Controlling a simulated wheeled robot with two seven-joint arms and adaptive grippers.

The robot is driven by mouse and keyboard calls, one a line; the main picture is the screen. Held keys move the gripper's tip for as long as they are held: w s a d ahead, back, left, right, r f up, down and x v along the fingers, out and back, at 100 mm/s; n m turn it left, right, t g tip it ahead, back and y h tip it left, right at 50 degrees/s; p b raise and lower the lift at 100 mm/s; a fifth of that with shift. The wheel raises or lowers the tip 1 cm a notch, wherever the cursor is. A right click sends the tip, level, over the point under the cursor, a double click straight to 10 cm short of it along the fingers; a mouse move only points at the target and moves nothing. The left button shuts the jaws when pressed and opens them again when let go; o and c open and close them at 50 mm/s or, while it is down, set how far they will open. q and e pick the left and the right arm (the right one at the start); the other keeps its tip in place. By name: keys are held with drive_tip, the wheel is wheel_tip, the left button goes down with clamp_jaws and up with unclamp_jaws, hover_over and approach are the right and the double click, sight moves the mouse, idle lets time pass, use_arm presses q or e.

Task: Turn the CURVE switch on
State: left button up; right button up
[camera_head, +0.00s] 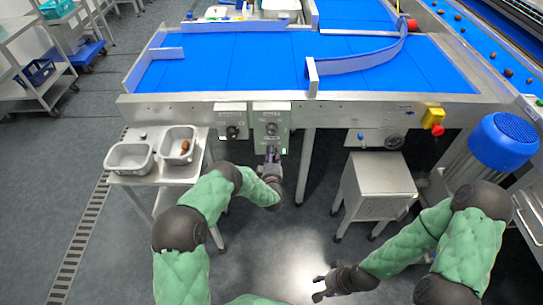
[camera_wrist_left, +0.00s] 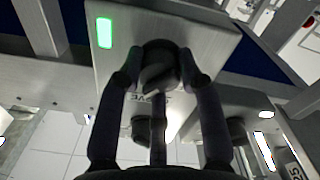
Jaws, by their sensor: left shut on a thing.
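The CURVE switch box (camera_head: 270,112) is a grey panel on the front rail of the blue conveyor table. In the left wrist view its panel (camera_wrist_left: 215,45) carries a dark round knob (camera_wrist_left: 160,62), a partly hidden upside-down label and a lit green lamp (camera_wrist_left: 104,32). My left gripper (camera_head: 272,154) is at the lower part of this box. The exact knob angle is hard to tell. My right gripper (camera_head: 320,287) is empty and open low over the floor.
Another switch box (camera_head: 232,122) sits just left. A yellow box with a red button (camera_head: 434,120) is on the rail to the right. A side table (camera_head: 160,172) with two metal trays stands at left, a steel cabinet (camera_head: 378,187) at right. Floor between is clear.

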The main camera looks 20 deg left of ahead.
use_arm(q)
drive_tip(key=shift+d+f+m, duration=0.15)
drive_tip(key=shift+d+m, duration=0.1)
drive_tip(key=shift+m, duration=0.35)
drive_tip(key=shift+s, duration=0.1)
drive_tip(key=o, duration=1.1)
drive_tip(key=shift+f, duration=0.1)
drive_tip(key=shift+o, duration=0.2)
drive_tip(key=shift+a, duration=0.1)
drive_tip(key=v, duration=1.2)
